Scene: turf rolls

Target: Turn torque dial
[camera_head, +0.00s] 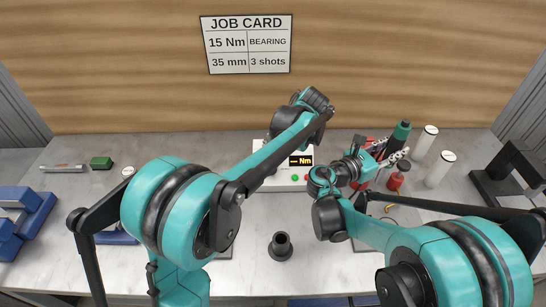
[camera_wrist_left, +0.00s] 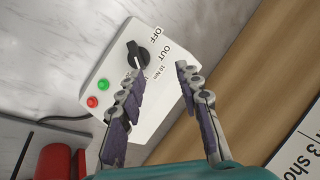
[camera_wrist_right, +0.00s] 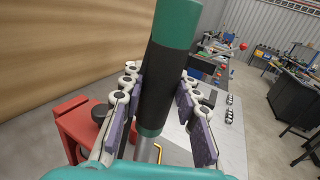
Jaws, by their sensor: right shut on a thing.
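The torque dial (camera_wrist_left: 138,55) is a black knob on a white box in the left wrist view. OFF, OUT and 10 Nm labels stand around it. In the head view, the white box (camera_head: 290,184) has a lit display (camera_head: 301,160) with a dash and "Nm"; my left arm hides the dial. My left gripper (camera_wrist_left: 156,74) is open and empty, its fingertips short of the dial; its fingers are hidden in the head view. My right gripper (camera_wrist_right: 157,98) is shut on a black-and-teal tool (camera_wrist_right: 165,80), held away from the box; its teal end shows in the head view (camera_head: 402,130).
Red (camera_wrist_left: 92,101) and green (camera_wrist_left: 103,85) buttons sit beside the dial. A red rack (camera_wrist_right: 75,128) stands beside the held tool. White cylinders (camera_head: 425,143) stand at right. A black flanged part (camera_head: 280,246) stands at front centre. A job card (camera_head: 246,44) hangs on the wall.

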